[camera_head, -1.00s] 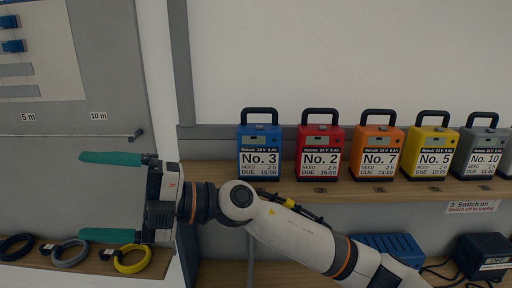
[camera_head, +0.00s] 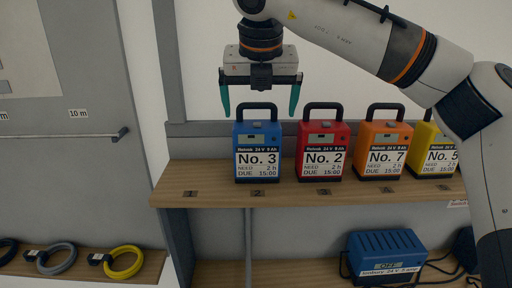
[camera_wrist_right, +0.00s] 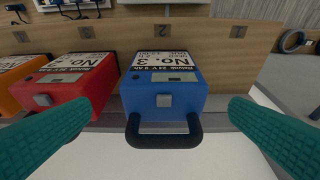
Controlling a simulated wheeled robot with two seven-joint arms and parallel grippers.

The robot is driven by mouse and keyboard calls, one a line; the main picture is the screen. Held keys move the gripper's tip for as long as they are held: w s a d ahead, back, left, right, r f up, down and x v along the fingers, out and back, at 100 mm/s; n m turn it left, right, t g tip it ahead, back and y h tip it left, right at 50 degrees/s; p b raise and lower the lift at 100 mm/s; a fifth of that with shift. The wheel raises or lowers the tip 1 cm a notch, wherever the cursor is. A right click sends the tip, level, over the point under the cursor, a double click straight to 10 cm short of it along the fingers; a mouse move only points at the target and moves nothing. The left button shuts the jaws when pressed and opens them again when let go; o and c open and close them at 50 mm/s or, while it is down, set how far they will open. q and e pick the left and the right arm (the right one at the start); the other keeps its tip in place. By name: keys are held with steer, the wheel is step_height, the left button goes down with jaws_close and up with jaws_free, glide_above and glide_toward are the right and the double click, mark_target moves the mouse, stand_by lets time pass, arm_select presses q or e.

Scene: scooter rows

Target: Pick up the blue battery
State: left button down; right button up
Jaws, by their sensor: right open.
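The blue battery (camera_head: 257,152), labelled No. 3, stands upright on the wooden shelf with a black handle on top. My right gripper (camera_head: 260,112) is open above it, pointing down, with one teal finger on each side of the handle. In the right wrist view the blue battery (camera_wrist_right: 164,96) and its handle lie between the two teal fingers (camera_wrist_right: 180,134), with gaps on both sides. The fingers do not appear to touch it. My left gripper is not in view.
A red battery (camera_head: 323,150) stands close to the right of the blue one, then an orange (camera_head: 382,148) and a yellow battery (camera_head: 432,150). The wooden shelf (camera_head: 205,177) is bare on the left. A blue charger (camera_head: 385,254) sits on the lower shelf.

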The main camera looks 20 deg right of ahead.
mark_target(259, 124)
steer(key=p+x, duration=0.1)
steer(key=x, duration=0.3)
steer(key=shift+w+f, duration=0.15)
steer(key=shift+w+f+p, duration=0.15)
steer(key=shift+f+p, duration=0.05)
steer(key=shift+p, duration=0.2)
steer(key=p+x, duration=0.1)
steer(key=x, duration=0.1)
steer(key=p+x, duration=0.1)
steer(key=x, duration=0.1)
steer(key=shift+w+f+p, duration=0.1)
steer(key=shift+w+p, duration=0.2)
steer(key=shift+w, duration=0.05)
steer(key=shift+w+f, duration=0.1)
steer(key=shift+f, duration=0.1)
steer(key=shift+a, duration=0.1)
steer(key=c, duration=1.7)
steer(key=shift+r, duration=0.25)
steer(key=shift+c, duration=0.2)
steer(key=shift+w, duration=0.1)
